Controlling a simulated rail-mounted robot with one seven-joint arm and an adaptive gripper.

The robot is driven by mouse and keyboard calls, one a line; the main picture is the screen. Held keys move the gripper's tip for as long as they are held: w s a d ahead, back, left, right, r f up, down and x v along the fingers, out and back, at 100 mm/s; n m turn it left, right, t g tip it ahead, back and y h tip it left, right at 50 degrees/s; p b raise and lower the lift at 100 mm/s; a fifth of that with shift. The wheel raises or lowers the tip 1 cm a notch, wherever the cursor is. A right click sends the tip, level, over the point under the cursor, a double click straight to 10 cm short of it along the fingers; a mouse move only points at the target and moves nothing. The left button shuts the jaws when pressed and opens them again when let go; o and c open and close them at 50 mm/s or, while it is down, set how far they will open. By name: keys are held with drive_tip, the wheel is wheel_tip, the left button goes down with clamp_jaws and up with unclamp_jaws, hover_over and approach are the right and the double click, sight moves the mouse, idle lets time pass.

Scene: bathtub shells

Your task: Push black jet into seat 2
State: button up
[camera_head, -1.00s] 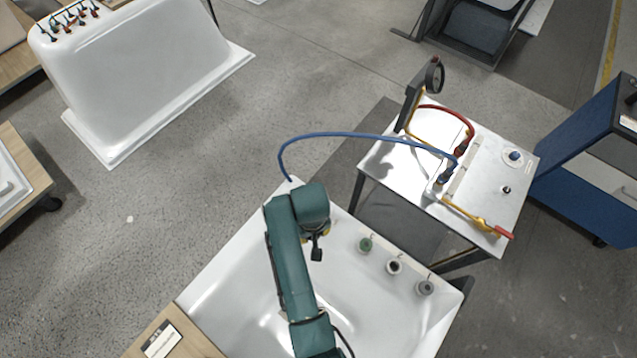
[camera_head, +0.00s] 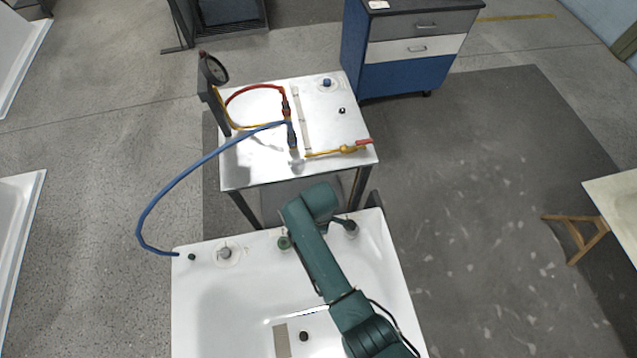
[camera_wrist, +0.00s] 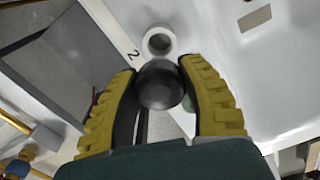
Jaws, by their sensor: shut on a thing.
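In the wrist view my gripper (camera_wrist: 160,72) has its two yellow-ridged fingers shut on the black jet (camera_wrist: 159,90), a dark round-ended piece. Just beyond it is seat 2 (camera_wrist: 159,41), a pale ring with a dark grey hollow, beside a printed "2" on the white rim. The jet appears apart from the ring; its height above the rim cannot be judged. In the head view my teal arm reaches over the tub's far rim and hides the jet, the fingers and seat 2.
A blue hose (camera_head: 160,200) arcs at the left. A metal cart (camera_head: 250,170) with gauge and valves stands close behind.

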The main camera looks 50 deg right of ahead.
drive_tip(key=shift+f+b, duration=2.1)
drive_tip(key=shift+f, duration=0.8)
drive_tip(key=shift+f+b, duration=0.45)
drive_tip(key=shift+f, duration=0.75)
drive_tip(key=o, duration=1.2)
drive_tip(key=shift+r, duration=0.1)
wheel_tip(320, 180, up, 12)
drive_tip(key=shift+f, duration=0.1)
